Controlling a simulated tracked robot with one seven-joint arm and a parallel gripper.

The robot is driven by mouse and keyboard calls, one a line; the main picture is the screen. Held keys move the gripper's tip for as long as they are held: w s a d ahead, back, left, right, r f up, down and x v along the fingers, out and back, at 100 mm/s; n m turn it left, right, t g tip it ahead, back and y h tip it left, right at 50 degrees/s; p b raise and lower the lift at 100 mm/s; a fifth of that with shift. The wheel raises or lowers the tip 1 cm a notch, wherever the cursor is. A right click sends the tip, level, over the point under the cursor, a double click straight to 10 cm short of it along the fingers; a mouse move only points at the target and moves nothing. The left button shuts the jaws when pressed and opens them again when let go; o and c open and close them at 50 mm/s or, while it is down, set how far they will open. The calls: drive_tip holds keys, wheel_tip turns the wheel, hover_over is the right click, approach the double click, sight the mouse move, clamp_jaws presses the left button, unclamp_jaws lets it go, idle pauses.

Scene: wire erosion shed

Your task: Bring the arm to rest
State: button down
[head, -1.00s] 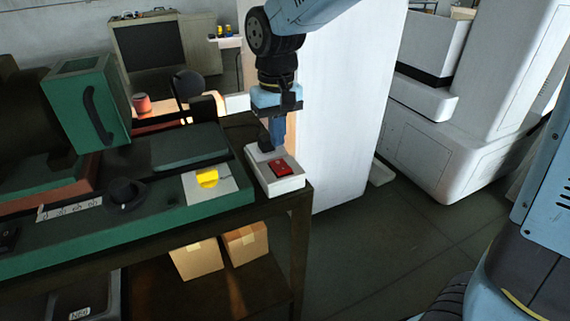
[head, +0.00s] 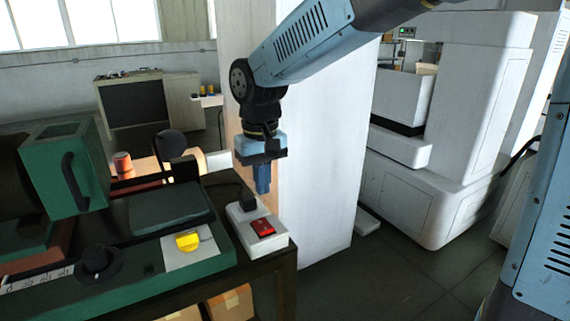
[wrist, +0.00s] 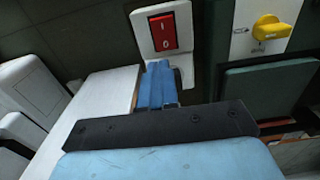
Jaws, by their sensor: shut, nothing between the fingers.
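My gripper (head: 262,190) points down in the head view, above and just behind the white switch box with the red rocker switch (head: 262,227). Its blue fingers are together with nothing between them. In the wrist view my gripper (wrist: 158,66) shows its closed fingers in front of the lower part of the white box, with the red switch (wrist: 163,32) marked 1 and 0 beyond them. The fingers look apart from the switch in the head view. My blue arm reaches in from the upper right.
A green machine bench (head: 140,268) carries a yellow knob (head: 188,241), a black dial (head: 97,262) and a green box (head: 62,170). A tall white cabinet (head: 325,200) stands close behind my gripper. White machines (head: 440,140) stand at the right. Floor is open between.

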drive_tip(key=s+d+r+m+t, duration=0.1)
drive_tip(key=s+d+r+m, duration=0.1)
drive_tip(key=d, duration=0.8)
drive_tip(key=s+d+r+m+t, duration=0.1)
drive_tip(key=s+d, duration=0.4)
drive_tip(key=d, duration=0.5)
drive_tip(key=s+d+r+m+t, duration=0.2)
drive_tip(key=s+d+m+t, duration=0.1)
drive_tip(key=d, duration=0.7)
drive_tip(key=shift+s+d+r, duration=0.3)
drive_tip(key=shift+s+d, duration=0.05)
drive_tip(key=shift+s, duration=0.2)
